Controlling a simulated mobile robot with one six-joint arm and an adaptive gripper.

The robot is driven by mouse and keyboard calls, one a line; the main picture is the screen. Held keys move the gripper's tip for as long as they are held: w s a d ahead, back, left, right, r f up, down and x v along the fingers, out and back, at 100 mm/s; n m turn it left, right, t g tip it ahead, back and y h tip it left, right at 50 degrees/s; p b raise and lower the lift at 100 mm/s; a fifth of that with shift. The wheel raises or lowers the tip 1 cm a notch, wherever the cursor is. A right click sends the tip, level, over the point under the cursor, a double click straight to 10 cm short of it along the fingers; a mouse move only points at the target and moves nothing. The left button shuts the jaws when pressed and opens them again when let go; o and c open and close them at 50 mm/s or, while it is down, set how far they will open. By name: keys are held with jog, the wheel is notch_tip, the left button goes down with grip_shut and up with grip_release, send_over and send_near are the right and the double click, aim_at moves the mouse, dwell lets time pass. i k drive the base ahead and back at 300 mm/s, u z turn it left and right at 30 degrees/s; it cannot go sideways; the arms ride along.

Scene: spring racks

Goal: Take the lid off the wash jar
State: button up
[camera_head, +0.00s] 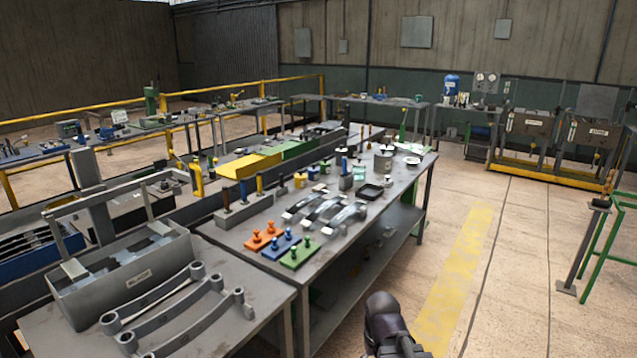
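A grey cylindrical metal vessel (383,162) stands upright near the far end of the long workbench (330,262). It may be the wash jar, but it is too small in the view to be sure. A lighter top shows on it, and I cannot tell its lid apart clearly. A dark rounded part of my arm shows at the bottom edge, in front of the bench's right side and far from the vessel. My gripper's fingers do not show.
Around the vessel are a dark square tray (370,191), pale dishes and small teal items. Nearer are curved metal springs (325,211) and orange, blue and green knobbed blocks (299,255). A grey bin (125,275) stands at left.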

aim_at(358, 162)
jog(key=z, duration=0.4)
jog(key=i, duration=0.85)
jog(key=z, duration=0.4)
jog(key=i, duration=1.55)
jog(key=u, duration=0.55)
jog(key=i, duration=1.4)
jog(key=u, duration=0.5)
